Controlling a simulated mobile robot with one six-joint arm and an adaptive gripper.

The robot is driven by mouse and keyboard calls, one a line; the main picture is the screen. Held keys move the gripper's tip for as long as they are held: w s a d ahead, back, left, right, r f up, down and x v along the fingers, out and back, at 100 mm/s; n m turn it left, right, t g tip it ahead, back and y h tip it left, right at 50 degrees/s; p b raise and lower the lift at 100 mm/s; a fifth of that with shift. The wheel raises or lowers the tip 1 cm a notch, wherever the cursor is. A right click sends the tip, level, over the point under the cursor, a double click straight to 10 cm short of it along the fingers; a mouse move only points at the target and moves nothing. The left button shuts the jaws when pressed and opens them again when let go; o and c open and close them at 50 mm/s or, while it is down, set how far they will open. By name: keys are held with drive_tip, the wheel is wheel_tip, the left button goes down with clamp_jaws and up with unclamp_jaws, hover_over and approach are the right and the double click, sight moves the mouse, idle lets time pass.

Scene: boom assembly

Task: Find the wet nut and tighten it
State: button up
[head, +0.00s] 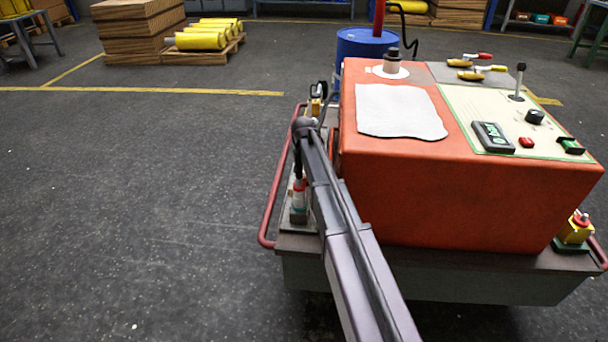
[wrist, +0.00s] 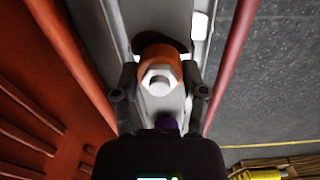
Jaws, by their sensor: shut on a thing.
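In the wrist view my gripper (wrist: 160,88) has its two dark fingers on either side of a pale hex nut (wrist: 161,80), shut on it. A round stud end shows at the nut's middle. An orange fitting (wrist: 160,50) shows just beyond it. I cannot tell whether this nut is wet.
A yellow fitting (head: 575,230) stands on the right ledge. On top are a dark-capped fitting (head: 392,62), a white cloth (head: 400,111), a meter (head: 492,137) and screwdrivers (head: 472,75). A red rail (head: 273,200) runs along the left. The floor left is clear.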

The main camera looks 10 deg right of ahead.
sight(303, 175)
drive_tip(key=shift+m, duration=2.6)
drive_tip(key=o, duration=1.1)
drive_tip(key=shift+o, duration=0.2)
drive_tip(key=shift+n, duration=0.5)
drive_tip(key=n, duration=0.4)
drive_tip(key=shift+n, duration=0.4)
wheel_tip(303, 175, up, 14)
drive_tip(key=p, duration=1.3)
drive_tip(key=shift+a+p, duration=0.15)
drive_tip(key=shift+p, duration=0.25)
drive_tip(key=shift+f, duration=0.1)
